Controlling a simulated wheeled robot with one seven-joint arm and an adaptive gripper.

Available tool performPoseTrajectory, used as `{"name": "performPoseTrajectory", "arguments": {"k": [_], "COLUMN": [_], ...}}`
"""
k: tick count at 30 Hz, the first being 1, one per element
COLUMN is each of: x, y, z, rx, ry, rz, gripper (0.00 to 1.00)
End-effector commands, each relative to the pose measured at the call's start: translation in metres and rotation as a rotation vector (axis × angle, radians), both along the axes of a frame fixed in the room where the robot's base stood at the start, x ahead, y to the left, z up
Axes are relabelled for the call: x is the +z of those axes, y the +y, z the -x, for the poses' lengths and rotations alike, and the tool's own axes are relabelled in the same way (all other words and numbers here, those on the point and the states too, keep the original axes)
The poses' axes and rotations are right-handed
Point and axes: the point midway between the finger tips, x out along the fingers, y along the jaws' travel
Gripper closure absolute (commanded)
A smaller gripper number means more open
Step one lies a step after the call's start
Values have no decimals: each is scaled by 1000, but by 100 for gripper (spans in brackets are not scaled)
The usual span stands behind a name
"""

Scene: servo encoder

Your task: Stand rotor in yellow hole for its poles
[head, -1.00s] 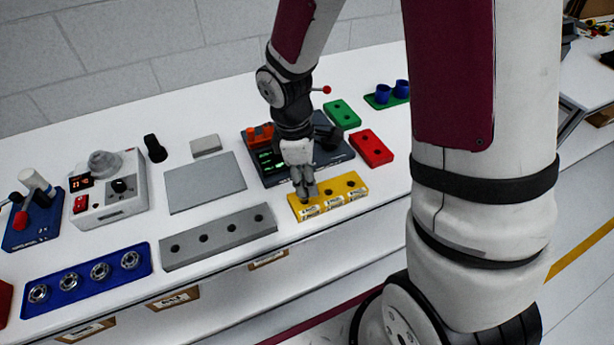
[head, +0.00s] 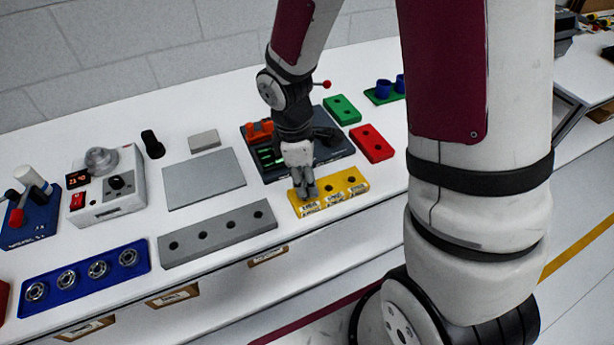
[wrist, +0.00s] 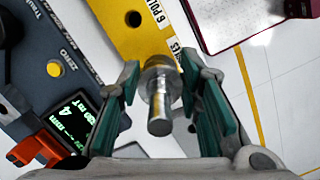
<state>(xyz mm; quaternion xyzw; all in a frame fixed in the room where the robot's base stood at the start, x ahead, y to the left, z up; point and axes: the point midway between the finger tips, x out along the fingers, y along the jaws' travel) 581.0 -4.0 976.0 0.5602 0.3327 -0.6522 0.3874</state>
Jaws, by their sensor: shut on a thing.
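The yellow block (head: 345,186) has a row of holes with white labels along its front edge. My gripper (head: 308,194) is low over its left end, at the leftmost hole. In the wrist view my gripper (wrist: 165,92) is shut on the rotor (wrist: 159,110), a silver shaft with a wider round part, pointing along my fingers. The yellow block (wrist: 112,12) lies beyond the rotor, with one empty hole and a label starting "6 POL". The hole under the rotor is hidden, so I cannot tell whether its lower end is in it.
A dark device (head: 270,172) with a green display stands just behind the yellow block; the display (wrist: 72,125) shows a 4. A red block (head: 372,144) is to the right. A grey holed block (head: 217,234) and a blue tray (head: 85,272) with several metal rings are left.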

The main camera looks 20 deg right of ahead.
Motion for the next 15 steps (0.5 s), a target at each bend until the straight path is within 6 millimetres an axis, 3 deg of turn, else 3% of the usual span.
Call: {"name": "performPoseTrajectory", "arguments": {"k": [15], "x": [-12], "y": [0], "z": [-1], "rx": [0], "ry": [-1], "rz": [0], "gripper": [100]}}
